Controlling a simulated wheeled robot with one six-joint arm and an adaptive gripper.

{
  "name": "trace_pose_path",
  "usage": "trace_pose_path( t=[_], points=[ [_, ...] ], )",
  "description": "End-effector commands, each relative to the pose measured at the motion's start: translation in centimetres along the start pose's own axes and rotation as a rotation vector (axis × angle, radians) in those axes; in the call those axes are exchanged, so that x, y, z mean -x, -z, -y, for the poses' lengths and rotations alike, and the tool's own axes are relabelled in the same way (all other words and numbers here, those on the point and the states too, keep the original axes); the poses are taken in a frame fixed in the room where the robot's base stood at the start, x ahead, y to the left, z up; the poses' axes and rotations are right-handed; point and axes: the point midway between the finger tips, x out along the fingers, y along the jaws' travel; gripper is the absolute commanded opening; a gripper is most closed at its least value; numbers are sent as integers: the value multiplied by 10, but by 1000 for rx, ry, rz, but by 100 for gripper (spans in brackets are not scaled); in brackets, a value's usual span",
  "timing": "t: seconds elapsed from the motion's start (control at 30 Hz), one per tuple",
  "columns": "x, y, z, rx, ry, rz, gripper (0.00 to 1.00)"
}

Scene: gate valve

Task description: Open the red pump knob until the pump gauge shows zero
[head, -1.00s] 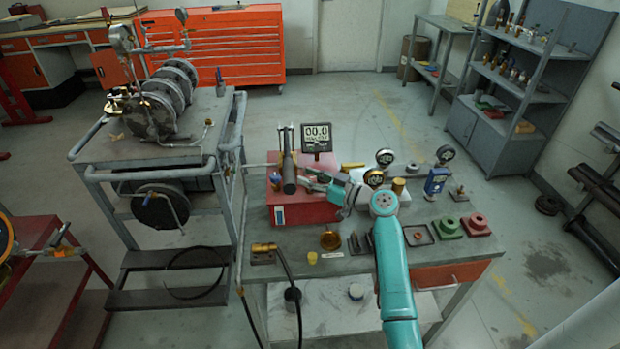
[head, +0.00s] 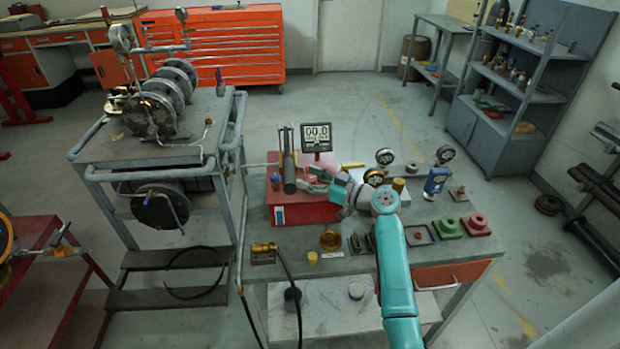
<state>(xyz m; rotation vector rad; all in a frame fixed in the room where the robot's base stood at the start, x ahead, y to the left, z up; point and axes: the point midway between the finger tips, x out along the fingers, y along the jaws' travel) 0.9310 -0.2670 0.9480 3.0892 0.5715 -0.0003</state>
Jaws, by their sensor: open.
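The red pump (head: 283,214) stands on the workbench, with a dark cylinder and upright lever at its left. My gripper (head: 311,181) is over the pump's top, right of the dark cylinder, and is open. It looks small and partly overlaps the pump, so I cannot tell whether it touches it. The red knob cannot be made out clearly; my gripper and wrist may hide it.
Round dial gauges (head: 385,156) and a blue meter (head: 435,181) stand right of the pump. Green (head: 446,228) and red (head: 476,224) blocks sit at the bench's right. A hose with a brass fitting (head: 264,247) hangs over the front edge. A wheeled cart (head: 150,150) stands at left.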

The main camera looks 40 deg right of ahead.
Motion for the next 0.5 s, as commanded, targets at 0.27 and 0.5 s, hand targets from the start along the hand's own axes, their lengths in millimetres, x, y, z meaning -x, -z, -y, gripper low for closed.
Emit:
trace_pose_path(
  t=[0.27, 0.5],
  points=[
    [36, -1, -1, 0, -3, 1, 63],
    [67, 0, -1, 0, -2, 0, 63]
  ],
)
